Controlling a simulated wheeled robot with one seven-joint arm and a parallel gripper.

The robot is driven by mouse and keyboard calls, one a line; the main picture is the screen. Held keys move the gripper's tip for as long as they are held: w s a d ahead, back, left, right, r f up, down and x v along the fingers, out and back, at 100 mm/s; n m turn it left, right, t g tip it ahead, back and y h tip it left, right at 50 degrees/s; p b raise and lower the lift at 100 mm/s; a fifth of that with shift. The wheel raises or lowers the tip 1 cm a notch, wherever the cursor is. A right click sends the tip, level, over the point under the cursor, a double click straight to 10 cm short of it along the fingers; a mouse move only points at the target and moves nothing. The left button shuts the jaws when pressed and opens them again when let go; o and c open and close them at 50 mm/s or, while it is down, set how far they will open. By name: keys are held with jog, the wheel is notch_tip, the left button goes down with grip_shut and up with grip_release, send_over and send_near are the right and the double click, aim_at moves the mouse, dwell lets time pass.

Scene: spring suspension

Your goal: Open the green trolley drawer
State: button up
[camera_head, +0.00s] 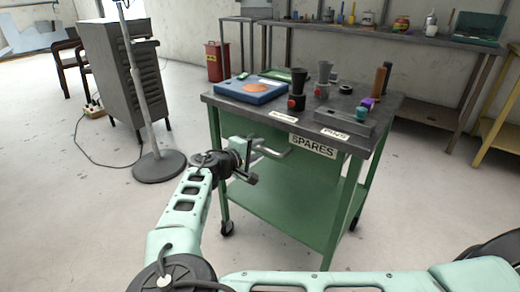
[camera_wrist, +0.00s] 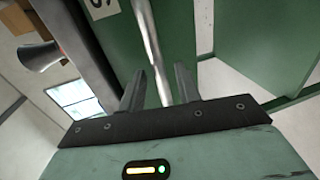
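The green trolley (camera_head: 281,225) stands in the middle of the head view. Its green drawer front (camera_head: 345,158), with a "SPARES" label, sits under the dark top and looks closed. A grey bar handle (camera_head: 288,136) stands out from the front; its near part is by my gripper. My gripper (camera_head: 254,160) is at the handle's left end. In the wrist view, the handle bar (camera_wrist: 150,40) runs between my two fingers (camera_wrist: 160,72), which stand apart with gaps showing on both sides. Contact with the bar cannot be made out.
The trolley top (camera_head: 240,102) holds a blue tray (camera_head: 252,90), dark cups, a grey block and bottles. A round-based stand (camera_head: 160,166) and grey cabinet (camera_head: 110,70) are at left. A workbench (camera_head: 400,50) lines the back wall.

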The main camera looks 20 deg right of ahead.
jog(key=shift+x, duration=1)
grip_shut()
jog(key=f+v, duration=0.2)
jog(key=v, duration=1)
jog(key=a+f+v, duration=0.1)
jog(key=f+v, duration=0.2)
jog(key=v, duration=1)
jog(key=shift+s+p, duration=0.35)
jog(key=shift+f, duration=0.1)
grip_release()
